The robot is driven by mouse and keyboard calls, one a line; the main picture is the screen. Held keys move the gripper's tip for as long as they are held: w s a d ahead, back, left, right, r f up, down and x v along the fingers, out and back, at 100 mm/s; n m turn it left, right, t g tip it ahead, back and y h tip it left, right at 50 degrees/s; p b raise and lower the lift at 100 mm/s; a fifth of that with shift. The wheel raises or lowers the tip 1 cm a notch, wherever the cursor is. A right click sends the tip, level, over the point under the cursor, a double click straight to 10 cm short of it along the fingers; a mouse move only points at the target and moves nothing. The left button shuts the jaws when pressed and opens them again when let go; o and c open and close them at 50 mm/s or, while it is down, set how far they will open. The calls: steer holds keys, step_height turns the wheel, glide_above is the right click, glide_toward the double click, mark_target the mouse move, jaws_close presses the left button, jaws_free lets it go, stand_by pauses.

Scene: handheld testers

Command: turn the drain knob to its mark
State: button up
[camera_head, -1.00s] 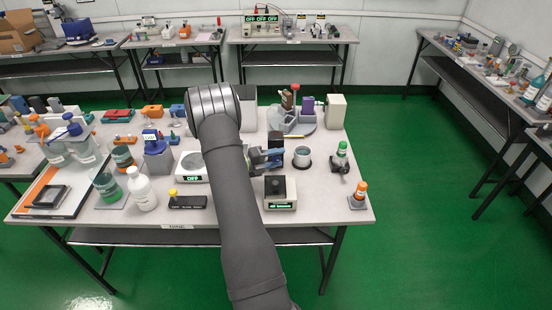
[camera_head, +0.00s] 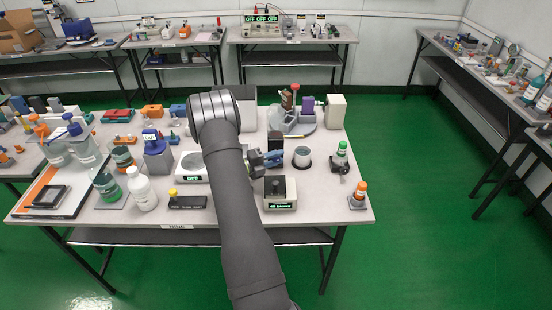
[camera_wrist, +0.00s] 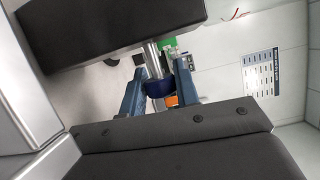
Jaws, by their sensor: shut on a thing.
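My gripper (camera_wrist: 157,95) shows in the wrist view as two blue fingers. They are shut on a dark blue round knob (camera_wrist: 158,88), which I take for the drain knob. A shiny metal stem (camera_wrist: 152,60) runs up from the knob. The knob's mark cannot be made out. In the head view my gripper (camera_head: 268,158) is low over the middle of the table, partly behind my arm, just left of a grey cup-like vessel (camera_head: 302,157). The knob cannot be told from the fingers there.
A black-topped device with a green display (camera_head: 280,193) stands in front of my gripper. A green-capped bottle (camera_head: 342,153) and an orange-capped piece (camera_head: 360,193) are at the right. A white bottle (camera_head: 142,190) stands left of my arm. Green floor is clear at right.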

steer(key=o, duration=0.9)
steer(key=shift+o, duration=0.2)
steer(key=v, duration=1.2)
